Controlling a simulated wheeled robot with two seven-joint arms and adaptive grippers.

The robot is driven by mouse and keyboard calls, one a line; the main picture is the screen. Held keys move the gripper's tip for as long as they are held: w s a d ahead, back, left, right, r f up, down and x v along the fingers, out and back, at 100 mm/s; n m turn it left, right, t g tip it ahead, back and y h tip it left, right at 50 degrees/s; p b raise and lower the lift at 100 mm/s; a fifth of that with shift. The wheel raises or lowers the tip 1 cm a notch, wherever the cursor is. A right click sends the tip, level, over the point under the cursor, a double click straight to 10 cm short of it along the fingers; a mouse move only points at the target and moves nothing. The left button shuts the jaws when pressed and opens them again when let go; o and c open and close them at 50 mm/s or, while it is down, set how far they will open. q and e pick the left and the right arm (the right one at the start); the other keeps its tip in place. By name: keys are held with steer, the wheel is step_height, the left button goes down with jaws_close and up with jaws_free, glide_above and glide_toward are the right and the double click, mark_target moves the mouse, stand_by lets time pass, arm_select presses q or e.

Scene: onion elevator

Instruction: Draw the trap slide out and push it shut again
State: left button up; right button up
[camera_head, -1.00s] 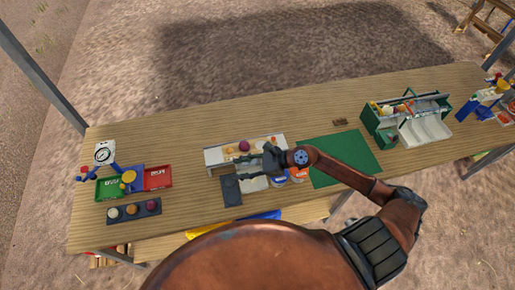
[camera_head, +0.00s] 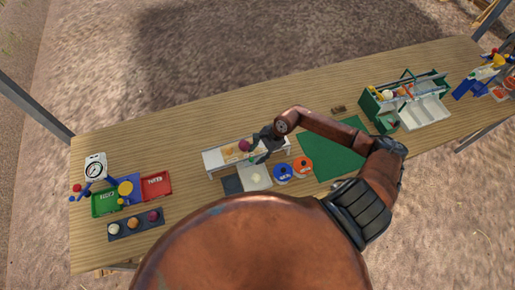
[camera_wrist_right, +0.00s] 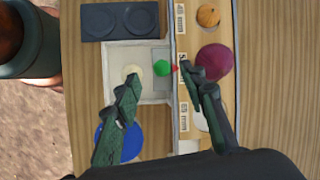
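The white onion elevator (camera_head: 213,160) stands mid-table, with a purple onion (camera_head: 244,146) on it. In the right wrist view, a green knob (camera_wrist_right: 162,68) sits on a small grey plate (camera_wrist_right: 161,88), which looks like the trap slide, between a white tray (camera_wrist_right: 118,55) and the elevator's side. My left gripper is not in view.
A dark two-well slab (camera_head: 232,185) adjoins the white tray, which holds a pale onion (camera_wrist_right: 132,72). Blue (camera_head: 283,173) and orange (camera_head: 302,167) containers stand close on the right, near the green mat (camera_head: 340,158). A green toolbox (camera_head: 372,108) stands further right.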

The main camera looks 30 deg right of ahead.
mark_target(252, 159)
steer(key=x, duration=0.2)
steer(key=shift+w+a+f, duration=0.15)
steer(key=shift+w+f, duration=0.05)
steer(key=shift+f, duration=0.1)
steer(key=shift+p+x, duration=0.4)
steer(key=shift+x, duration=0.5)
steer(key=shift+s, duration=0.1)
steer(key=c, duration=0.8)
jaws_close()
steer(key=shift+s, duration=0.15)
steer(key=shift+s+a+p, duration=0.15)
steer(key=shift+s+p, duration=0.15)
steer(key=shift+s, duration=0.5)
steer(key=shift+s+a+p, duration=0.15)
steer(key=shift+s+p, duration=0.15)
steer(key=shift+s, duration=0.5)
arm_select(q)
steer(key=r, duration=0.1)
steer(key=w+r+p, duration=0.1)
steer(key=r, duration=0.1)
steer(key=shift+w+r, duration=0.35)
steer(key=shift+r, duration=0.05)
arm_select(e)
steer(key=s, duration=0.2)
steer(key=s+a, duration=0.1)
steer(key=s, duration=0.1)
steer(key=shift+s+a+f, duration=0.1)
steer(key=shift+s, duration=0.25)
steer(key=shift+s+f, duration=0.1)
steer(key=shift+s, duration=0.1)
